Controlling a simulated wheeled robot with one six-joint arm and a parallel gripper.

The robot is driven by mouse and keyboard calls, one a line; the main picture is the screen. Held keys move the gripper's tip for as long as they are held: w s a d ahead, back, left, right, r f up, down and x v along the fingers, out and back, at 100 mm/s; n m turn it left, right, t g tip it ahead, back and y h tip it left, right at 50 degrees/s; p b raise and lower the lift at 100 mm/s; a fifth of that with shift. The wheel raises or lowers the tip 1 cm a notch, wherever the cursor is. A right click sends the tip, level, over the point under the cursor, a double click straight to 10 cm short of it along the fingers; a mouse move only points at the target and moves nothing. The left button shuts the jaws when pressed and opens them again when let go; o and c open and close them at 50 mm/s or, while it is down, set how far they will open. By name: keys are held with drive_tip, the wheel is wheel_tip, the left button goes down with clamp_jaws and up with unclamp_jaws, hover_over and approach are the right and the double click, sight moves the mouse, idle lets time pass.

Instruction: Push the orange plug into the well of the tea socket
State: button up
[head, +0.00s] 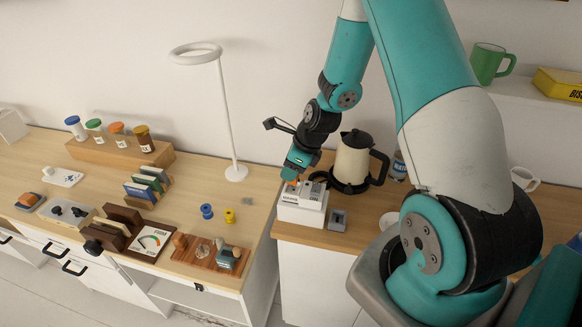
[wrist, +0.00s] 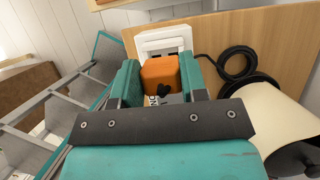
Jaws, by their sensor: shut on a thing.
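My gripper (wrist: 159,85) is shut on the orange plug (wrist: 160,71), a rounded block with a dark mark on its near face. In the head view a little of the orange plug (head: 292,184) shows under my gripper (head: 291,176), at the left side of a white box (head: 300,214) on the right counter. A white socket-like fitting (wrist: 163,38) shows just beyond the plug in the wrist view. I cannot read a tea label, and the well is not clearly visible. I cannot tell whether the plug touches the socket.
A cream kettle (head: 351,158) with a black handle stands close right of the white box. A black cord loop (wrist: 238,62) lies near it. A small grey block (head: 337,220) sits beside the box. The left desk holds a lamp (head: 236,173), jars and spools, beyond a gap.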

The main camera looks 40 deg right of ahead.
drive_tip(key=shift+f+b, duration=1.4)
drive_tip(key=shift+f, duration=0.65)
drive_tip(key=o, duration=1)
drive_tip(key=shift+r, duration=0.15)
drive_tip(key=b+v, duration=0.2)
drive_tip(key=v, duration=1.5)
drive_tip(key=shift+s+d, duration=0.1)
